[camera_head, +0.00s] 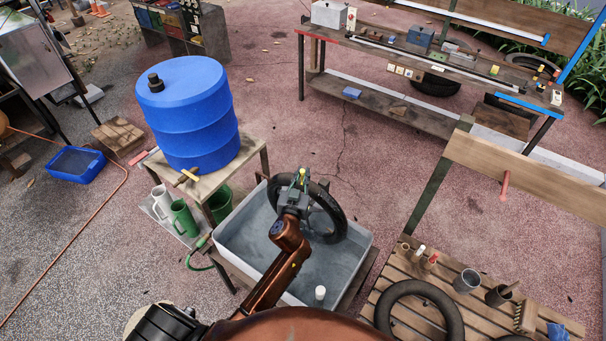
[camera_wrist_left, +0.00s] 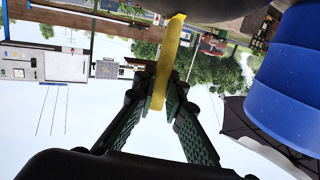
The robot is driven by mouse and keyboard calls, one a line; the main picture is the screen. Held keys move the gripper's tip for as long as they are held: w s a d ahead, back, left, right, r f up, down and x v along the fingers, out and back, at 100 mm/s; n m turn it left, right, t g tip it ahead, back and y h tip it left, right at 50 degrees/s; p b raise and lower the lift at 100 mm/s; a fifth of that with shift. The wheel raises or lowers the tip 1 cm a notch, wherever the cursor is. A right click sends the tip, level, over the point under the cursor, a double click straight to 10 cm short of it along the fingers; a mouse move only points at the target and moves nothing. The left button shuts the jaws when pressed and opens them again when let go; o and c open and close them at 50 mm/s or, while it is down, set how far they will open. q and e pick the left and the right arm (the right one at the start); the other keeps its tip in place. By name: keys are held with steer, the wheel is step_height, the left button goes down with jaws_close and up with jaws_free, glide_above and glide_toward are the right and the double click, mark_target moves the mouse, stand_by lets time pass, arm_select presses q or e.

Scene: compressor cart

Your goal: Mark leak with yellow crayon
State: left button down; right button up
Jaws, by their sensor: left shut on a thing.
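My left gripper (camera_head: 299,186) is shut on a yellow crayon (camera_wrist_left: 167,60) in the left wrist view, with the crayon pointing out past the fingertips. The crayon also shows as a small yellow bit in the head view (camera_head: 303,174). A black tube or tyre (camera_head: 333,218) stands upright in a grey tub of water (camera_head: 232,247), partly hidden behind my left gripper. In the left wrist view, the crayon's tip is close to a dark rounded surface (camera_wrist_left: 215,8); I cannot tell whether they touch. No leak or mark can be made out. My right gripper is not in view.
A slatted pallet table (camera_head: 378,285) with another tyre (camera_head: 418,291) and cups is at right. A workbench (camera_head: 390,98) stands behind.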

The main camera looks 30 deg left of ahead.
arm_select(q)
steer(key=shift+w+d+f, duration=0.1)
steer(key=shift+w+f, duration=0.05)
steer(key=shift+w, duration=0.1)
steer(key=shift+w, duration=0.55)
steer(key=shift+w+f+b, duration=0.1)
steer(key=shift+w+b, duration=0.1)
steer(key=shift+b, duration=0.25)
steer(key=shift+s+r+p, duration=0.2)
steer(key=shift+s+p, duration=0.35)
steer(key=shift+s, duration=0.45)
stand_by(0.4)
step_height(320, 180, up, 7)
steer(key=p, duration=0.6)
steer(key=shift+r+p, duration=0.1)
steer(key=shift+p, duration=0.2)
